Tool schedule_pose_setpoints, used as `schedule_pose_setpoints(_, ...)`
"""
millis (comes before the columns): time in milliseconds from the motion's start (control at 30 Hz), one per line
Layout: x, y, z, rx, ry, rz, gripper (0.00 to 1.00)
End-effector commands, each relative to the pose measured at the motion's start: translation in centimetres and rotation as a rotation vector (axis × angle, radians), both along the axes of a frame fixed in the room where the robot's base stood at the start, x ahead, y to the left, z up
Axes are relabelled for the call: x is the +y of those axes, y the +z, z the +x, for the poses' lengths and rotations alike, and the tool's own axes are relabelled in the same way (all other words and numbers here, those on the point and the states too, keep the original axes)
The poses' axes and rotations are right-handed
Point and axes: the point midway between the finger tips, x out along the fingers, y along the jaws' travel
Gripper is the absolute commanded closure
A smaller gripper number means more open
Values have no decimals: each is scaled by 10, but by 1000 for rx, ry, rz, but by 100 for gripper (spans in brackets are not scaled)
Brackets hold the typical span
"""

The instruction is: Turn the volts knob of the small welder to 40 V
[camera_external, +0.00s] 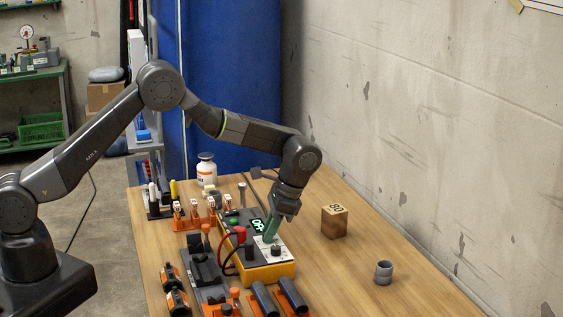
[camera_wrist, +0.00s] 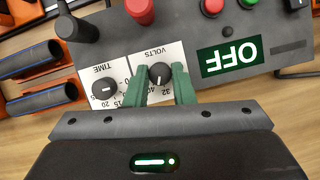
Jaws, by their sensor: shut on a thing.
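The small welder (camera_external: 268,270) is an orange-yellow box with a grey top panel on the bench. Its volts knob (camera_wrist: 160,74), black with a white mark, sits on a white VOLTS plate, upside down in the wrist view. The white mark points down in that view, toward the printed 40 and 32; which one exactly is too small to tell. My gripper (camera_wrist: 162,86) has its green fingers shut on the knob, one on each side. It also shows over the welder in the external view (camera_external: 271,229). The display (camera_wrist: 229,56) reads OFF.
The TIME knob (camera_wrist: 104,88) is close beside the left finger. Red (camera_wrist: 140,10) and black (camera_wrist: 75,27) terminals stand on the panel. A wooden block marked 80 (camera_external: 334,221) and a grey pipe fitting (camera_external: 384,272) stand to the right, with clear bench around them.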

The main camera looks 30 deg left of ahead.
Motion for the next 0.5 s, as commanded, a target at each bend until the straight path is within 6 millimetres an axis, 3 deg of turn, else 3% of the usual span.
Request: schedule_pose_setpoints(500,-2,1,-1,-4,-321,-5,100)
